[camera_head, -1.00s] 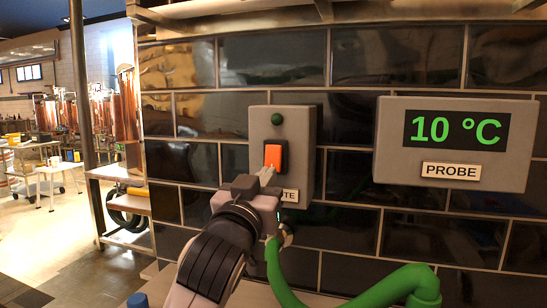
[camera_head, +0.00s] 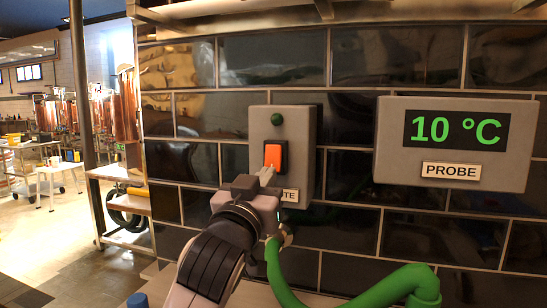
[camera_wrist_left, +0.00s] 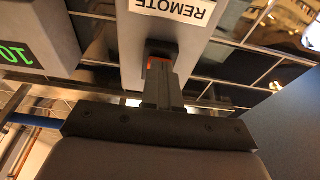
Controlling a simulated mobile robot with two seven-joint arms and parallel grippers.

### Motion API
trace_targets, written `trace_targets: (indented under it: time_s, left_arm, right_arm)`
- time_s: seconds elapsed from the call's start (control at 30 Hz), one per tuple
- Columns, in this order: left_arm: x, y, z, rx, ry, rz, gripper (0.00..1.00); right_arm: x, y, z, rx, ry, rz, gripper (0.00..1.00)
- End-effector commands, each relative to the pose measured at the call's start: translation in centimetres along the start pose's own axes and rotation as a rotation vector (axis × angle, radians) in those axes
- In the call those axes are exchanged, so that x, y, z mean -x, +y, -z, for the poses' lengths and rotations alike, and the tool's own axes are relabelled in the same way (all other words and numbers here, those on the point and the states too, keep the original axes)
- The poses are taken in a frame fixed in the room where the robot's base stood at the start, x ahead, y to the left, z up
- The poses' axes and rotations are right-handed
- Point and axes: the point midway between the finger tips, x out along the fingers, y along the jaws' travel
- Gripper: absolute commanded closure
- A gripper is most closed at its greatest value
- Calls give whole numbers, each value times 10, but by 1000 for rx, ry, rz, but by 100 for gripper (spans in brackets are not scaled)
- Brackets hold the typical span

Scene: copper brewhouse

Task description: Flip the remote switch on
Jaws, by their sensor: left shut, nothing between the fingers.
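The remote switch is a grey wall box (camera_head: 302,140) with an orange rocker (camera_head: 275,154) in a black frame. A dark green lamp (camera_head: 277,119) sits above the rocker. A label below is partly hidden by my gripper; it reads REMOTE (camera_wrist_left: 172,10) in the left wrist view. My left gripper (camera_head: 267,172) is shut and empty, its fingertips at the lower part of the rocker. I cannot tell whether they touch it. In the left wrist view the shut fingers (camera_wrist_left: 162,88) cover most of the rocker. My right gripper is out of view.
A grey PROBE display (camera_head: 458,185) reading 10 °C hangs to the right on the dark tiled wall. A green hose (camera_head: 350,297) curves below the switch box. A steel cart (camera_head: 122,205) and copper vessels (camera_head: 120,112) stand at the left.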

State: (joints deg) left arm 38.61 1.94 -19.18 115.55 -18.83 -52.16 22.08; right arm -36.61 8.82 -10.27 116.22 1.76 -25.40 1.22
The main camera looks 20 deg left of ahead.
Motion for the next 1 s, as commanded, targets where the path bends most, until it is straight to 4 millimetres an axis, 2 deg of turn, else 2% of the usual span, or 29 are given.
trace_targets:
  time_s: [1.0]
  left_arm:
    - [-7, 0, -1, 0, 1, 1, 100]
  right_arm:
    - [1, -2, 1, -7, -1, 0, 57]
